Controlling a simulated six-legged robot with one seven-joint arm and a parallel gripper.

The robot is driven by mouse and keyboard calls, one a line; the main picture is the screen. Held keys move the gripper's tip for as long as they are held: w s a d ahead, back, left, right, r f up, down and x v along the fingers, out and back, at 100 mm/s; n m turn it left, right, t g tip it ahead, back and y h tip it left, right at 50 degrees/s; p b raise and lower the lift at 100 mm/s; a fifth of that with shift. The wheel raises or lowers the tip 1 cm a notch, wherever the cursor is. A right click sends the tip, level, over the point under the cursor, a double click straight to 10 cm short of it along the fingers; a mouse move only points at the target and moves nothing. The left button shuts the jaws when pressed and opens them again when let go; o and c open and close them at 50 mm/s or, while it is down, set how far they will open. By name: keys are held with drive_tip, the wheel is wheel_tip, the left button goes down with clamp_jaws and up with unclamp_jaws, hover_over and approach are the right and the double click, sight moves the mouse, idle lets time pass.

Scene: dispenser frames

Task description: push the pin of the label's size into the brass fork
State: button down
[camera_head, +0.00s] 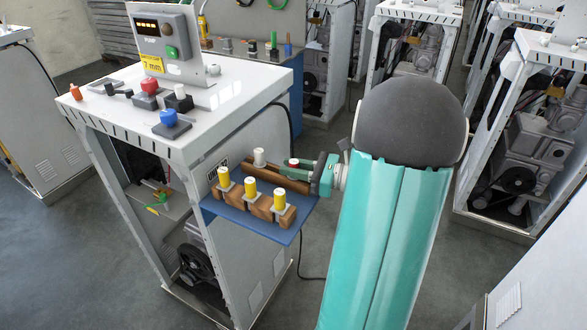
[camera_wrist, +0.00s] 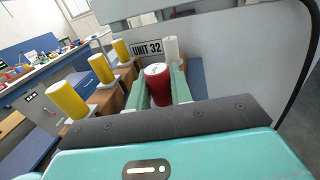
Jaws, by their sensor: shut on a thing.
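My gripper (camera_head: 308,172) is at the right end of a blue shelf on the machine frame's side. The red top also shows in the head view (camera_head: 294,162). A white pin (camera_wrist: 171,48) stands just beyond it. Yellow pins (camera_head: 223,177), (camera_head: 250,187), (camera_head: 280,198) stand in a wooden rack (camera_head: 265,212). The yellow size label (camera_head: 152,63) reads mm; its number is too small to read. I cannot make out the brass fork.
The blue shelf (camera_head: 230,222) juts from the frame's side, under a UNIT 32 plate (camera_wrist: 146,49). The frame's white top (camera_head: 225,95) carries a control box (camera_head: 163,37) and several knobs. A dark cable hangs behind the shelf. Other machine frames stand around; the floor right of the shelf is clear.

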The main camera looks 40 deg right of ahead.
drive_tip(key=shift+r, duration=0.7)
drive_tip(key=s+a+r, duration=0.6)
drive_tip(key=a+r, duration=0.5)
drive_tip(key=a, duration=0.1)
drive_tip(key=shift+s+a+r, duration=0.15)
drive_tip(key=shift+s+r, duration=0.05)
drive_tip(key=shift+s, duration=0.2)
